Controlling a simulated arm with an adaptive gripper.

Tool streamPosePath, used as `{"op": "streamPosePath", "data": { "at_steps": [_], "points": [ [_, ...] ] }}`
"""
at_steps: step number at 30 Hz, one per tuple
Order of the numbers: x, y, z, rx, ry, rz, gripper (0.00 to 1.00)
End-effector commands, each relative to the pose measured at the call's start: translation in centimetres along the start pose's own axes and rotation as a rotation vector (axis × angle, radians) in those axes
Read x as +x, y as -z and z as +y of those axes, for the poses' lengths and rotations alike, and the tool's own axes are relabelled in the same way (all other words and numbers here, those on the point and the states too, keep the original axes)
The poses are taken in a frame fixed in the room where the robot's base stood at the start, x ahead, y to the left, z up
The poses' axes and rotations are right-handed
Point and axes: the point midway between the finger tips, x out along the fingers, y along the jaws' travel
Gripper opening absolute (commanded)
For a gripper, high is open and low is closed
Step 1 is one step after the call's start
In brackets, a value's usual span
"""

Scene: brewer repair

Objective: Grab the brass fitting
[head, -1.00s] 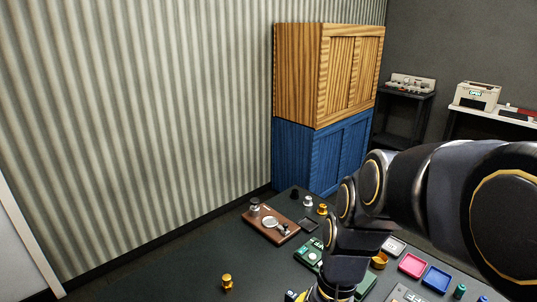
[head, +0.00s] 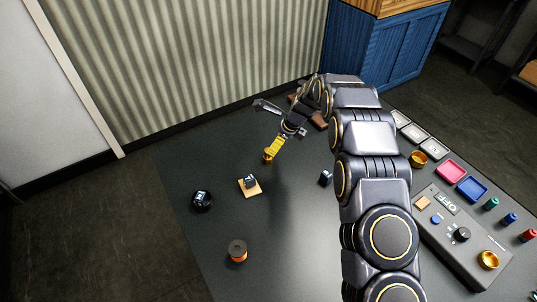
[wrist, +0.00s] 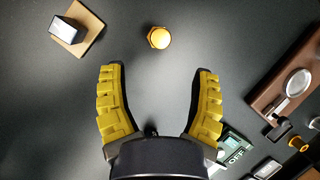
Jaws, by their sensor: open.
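The brass fitting (wrist: 159,38) is a small gold piece standing on the dark tabletop. In the wrist view it is centred left to right, just beyond the open fingertips. In the head view the fitting (head: 268,157) shows right at the tip of the yellow fingers, partly hidden by them. My gripper (wrist: 160,72) is open, with its two yellow fingers wide apart and nothing between them. The gripper (head: 277,147) also shows in the head view, pointing down at the table. I cannot tell its exact height above the fitting.
A small block on a tan square (wrist: 78,30) lies left of the fitting. A brown wooden board (wrist: 275,90) with metal parts lies to the right. An orange spool (head: 237,251), a dark round item (head: 202,200) and a grey control panel (head: 465,240) are farther off. Bare table surrounds the fitting.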

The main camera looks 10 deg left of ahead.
Motion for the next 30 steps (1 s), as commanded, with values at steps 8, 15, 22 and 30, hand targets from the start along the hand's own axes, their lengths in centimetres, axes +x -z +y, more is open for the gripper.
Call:
{"op": "streamPosePath", "data": {
  "at_steps": [8,15,22,30],
  "points": [
    [2.8,-0.1,0.0,0.019,0.000,-0.002,0.62],
    [4.7,-0.3,0.0,0.017,0.002,-0.003,0.62],
    [7.7,-0.5,0.1,0.016,0.001,-0.002,0.62],
    [8.1,-0.5,0.0,0.016,0.002,-0.003,0.62]
  ]
}}
